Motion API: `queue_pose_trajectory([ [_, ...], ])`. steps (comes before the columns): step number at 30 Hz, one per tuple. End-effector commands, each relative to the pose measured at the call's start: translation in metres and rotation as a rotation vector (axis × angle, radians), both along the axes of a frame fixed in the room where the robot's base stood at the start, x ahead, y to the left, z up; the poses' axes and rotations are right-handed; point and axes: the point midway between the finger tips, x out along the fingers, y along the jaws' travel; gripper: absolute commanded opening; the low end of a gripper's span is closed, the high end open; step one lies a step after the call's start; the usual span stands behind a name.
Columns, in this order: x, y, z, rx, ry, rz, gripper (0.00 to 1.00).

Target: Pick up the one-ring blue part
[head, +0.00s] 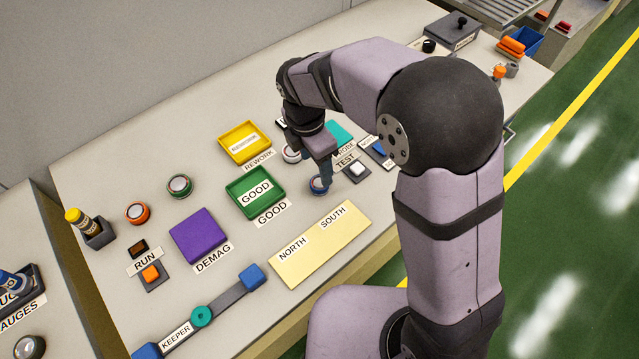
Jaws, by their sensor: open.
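A small round part with a blue side and a pale top (319,185) sits on the grey table, between the green GOOD tray and the TEST label. How many rings it has is too small to tell. My gripper (337,174) points down right beside it, its fingers open. One finger overlaps the blue part's right edge in this view; I cannot tell whether it touches or stands around it. Similar round parts are an orange-red one (138,213), a green one (180,186) and a red one (291,153), partly hidden by my gripper.
A yellow REWORK tray (245,143), the green GOOD tray (255,193) and a purple DEMAG block (199,235) stand left of my gripper. A cream NORTH/SOUTH plate (318,245) lies in front. A white TEST button (357,169) is close on the right.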

Motion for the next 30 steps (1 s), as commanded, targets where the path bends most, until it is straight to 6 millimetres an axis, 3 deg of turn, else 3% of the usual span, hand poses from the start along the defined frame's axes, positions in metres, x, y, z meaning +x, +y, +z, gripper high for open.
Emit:
queue_pose_trajectory([
  [4,-0.001,0.0,0.0,-0.01,0.011,0.106,0.58],
  [11,-0.001,-0.001,-0.003,-0.013,0.015,0.137,0.58],
  [26,0.0,-0.003,-0.028,-0.014,0.017,0.134,0.58],
  [30,-0.001,-0.005,-0.045,-0.015,0.019,0.134,0.58],
])
